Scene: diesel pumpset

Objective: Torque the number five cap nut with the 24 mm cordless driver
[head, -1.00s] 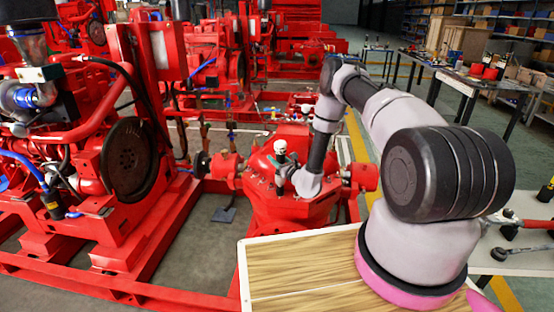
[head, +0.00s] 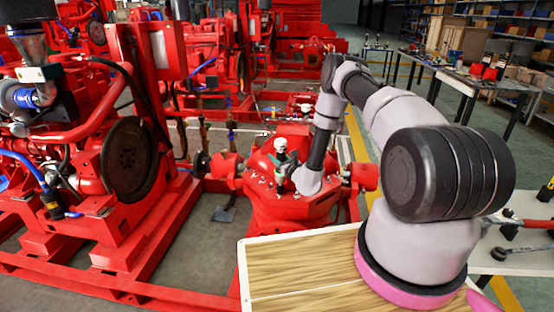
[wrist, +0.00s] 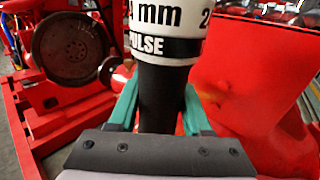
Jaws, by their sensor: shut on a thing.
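My gripper (wrist: 160,112) is shut on the cordless driver (wrist: 165,48). In the wrist view the driver has a white body with "mm" and "PULSE" lettering, and a black grip between my green fingers. In the head view the driver (head: 280,145) is small, with a white top, and stands roughly upright over the red pump casing (head: 300,207). Small cap nuts show on the top of the casing, but I cannot read their numbers. The driver's lower end and any contact with a nut are hidden.
A red diesel engine (head: 75,150) with a dark flywheel (head: 129,159) stands at left on a red skid frame (head: 120,285). A bench with tools (head: 525,235) is at right. More benches (head: 480,80) stand behind. Grey floor is open around the skid.

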